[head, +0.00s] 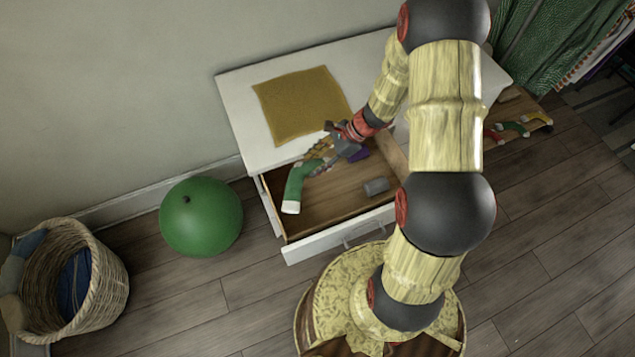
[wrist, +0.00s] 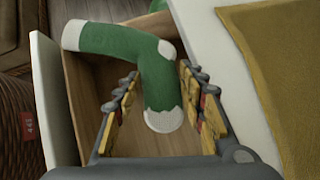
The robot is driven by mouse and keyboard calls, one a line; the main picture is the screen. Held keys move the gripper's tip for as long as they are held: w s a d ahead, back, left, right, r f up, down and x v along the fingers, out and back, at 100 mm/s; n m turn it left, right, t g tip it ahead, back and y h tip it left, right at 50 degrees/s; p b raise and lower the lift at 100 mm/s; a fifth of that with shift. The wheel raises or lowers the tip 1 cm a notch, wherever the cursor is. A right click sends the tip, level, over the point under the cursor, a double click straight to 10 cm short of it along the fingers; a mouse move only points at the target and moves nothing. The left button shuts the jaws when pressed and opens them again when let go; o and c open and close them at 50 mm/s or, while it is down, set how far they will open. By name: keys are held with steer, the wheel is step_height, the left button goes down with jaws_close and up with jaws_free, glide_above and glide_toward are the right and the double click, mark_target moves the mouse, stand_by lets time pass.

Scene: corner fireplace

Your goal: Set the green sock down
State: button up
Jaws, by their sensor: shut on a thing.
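The green sock (head: 299,183) has white toe, heel and cuff patches. My gripper (head: 322,160) is shut on one end of it, and the rest sticks out towards the lower left in the head view. The sock is over the left part of the open drawer (head: 335,236); whether it touches the drawer is hard to tell. In the wrist view the sock (wrist: 140,45) is bent, its near white end between the fingers of my gripper (wrist: 158,82).
A grey cylinder (head: 376,186) and a purple item (head: 358,155) lie in the drawer. A mustard cloth (head: 300,105) lies on the white top (head: 235,100). A green ball (head: 200,217) and wicker basket (head: 105,275) stand left. Colourful socks (head: 515,130) lie at right.

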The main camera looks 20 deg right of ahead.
step_height(320, 180, down, 18)
steer(key=b, duration=0.6)
steer(key=shift+a, duration=0.1)
steer(key=o, duration=1)
